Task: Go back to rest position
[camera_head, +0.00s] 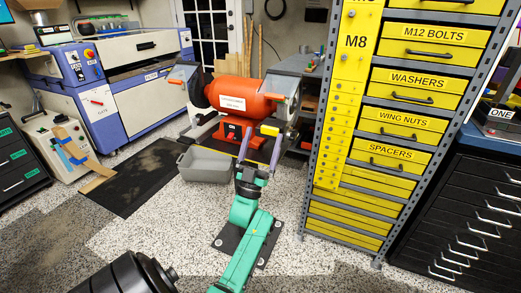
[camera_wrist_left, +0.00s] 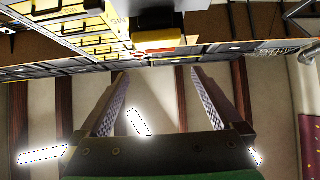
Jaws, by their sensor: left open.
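My left gripper (camera_head: 258,145) is raised at the middle of the head view, at the end of my green arm. It is in front of the orange grinder-like machine and overlaps it in the picture; I cannot tell the gap between them. In the left wrist view the two fingers of my left gripper (camera_wrist_left: 158,78) stand wide apart with nothing between them, so it is open and empty. My right gripper is not in view.
The orange machine (camera_head: 236,97) stands behind the gripper, with a grey bin (camera_head: 205,166) beside it. A tall yellow drawer rack (camera_head: 345,110) is close on the right. A blue-and-white machine (camera_head: 140,52) stands back left. A dark mat (camera_head: 130,178) lies on the floor.

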